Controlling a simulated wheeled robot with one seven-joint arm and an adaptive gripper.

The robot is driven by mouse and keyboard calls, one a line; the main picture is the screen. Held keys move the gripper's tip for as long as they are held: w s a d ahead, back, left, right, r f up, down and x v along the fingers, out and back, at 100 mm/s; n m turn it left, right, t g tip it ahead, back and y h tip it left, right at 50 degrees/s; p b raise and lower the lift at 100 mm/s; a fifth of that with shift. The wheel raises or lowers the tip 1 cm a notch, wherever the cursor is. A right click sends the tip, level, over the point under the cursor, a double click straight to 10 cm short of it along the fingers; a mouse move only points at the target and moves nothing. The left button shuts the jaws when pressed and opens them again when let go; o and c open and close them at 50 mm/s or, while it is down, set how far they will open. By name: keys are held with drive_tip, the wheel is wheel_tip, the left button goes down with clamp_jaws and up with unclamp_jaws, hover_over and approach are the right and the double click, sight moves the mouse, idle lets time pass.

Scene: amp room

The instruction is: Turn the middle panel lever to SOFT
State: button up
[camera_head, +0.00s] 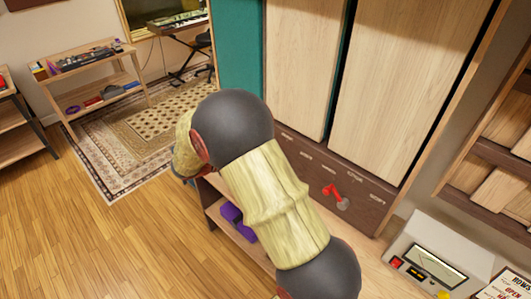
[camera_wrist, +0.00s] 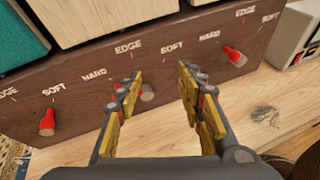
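A dark wooden panel (camera_wrist: 75,60) with red levers on grey hubs crosses the wrist view. The middle lever (camera_wrist: 147,92) sits just behind my left fingertip, which hides part of it. Its red handle seems to point left, toward HARD. EDGE is printed above it and SOFT to the upper right. My gripper (camera_wrist: 160,80) is open, its fingers apart in front of the panel. The middle lever's hub shows between them, near the left finger. Whether a finger touches it I cannot tell. In the head view my arm hides the middle lever and gripper.
The left lever (camera_wrist: 46,122) and right lever (camera_wrist: 235,57) flank the middle one. The right lever also shows in the head view (camera_head: 330,190). A pale wooden ledge (camera_wrist: 190,135) lies below the panel. A grey boxed device (camera_head: 430,262) stands at right. A purple object (camera_head: 231,214) lies on a lower shelf.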

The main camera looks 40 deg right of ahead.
drive_tip(key=w+d+f+n+t+h, duration=0.3)
drive_tip(key=w+f+n+h, duration=0.1)
drive_tip(key=w+f+n, duration=0.6)
drive_tip(key=d, duration=0.2)
drive_tip(key=d+m+b, duration=0.1)
drive_tip(key=d, duration=0.2)
drive_tip(key=d+f+m, duration=0.1)
drive_tip(key=d, duration=0.1)
drive_tip(key=shift+s+d+b, duration=0.3)
drive_tip(key=shift+d+b, duration=0.05)
drive_tip(key=shift+b, duration=0.05)
drive_tip(key=shift+c, duration=1.4)
drive_tip(key=shift+t, duration=0.4)
clamp_jaws()
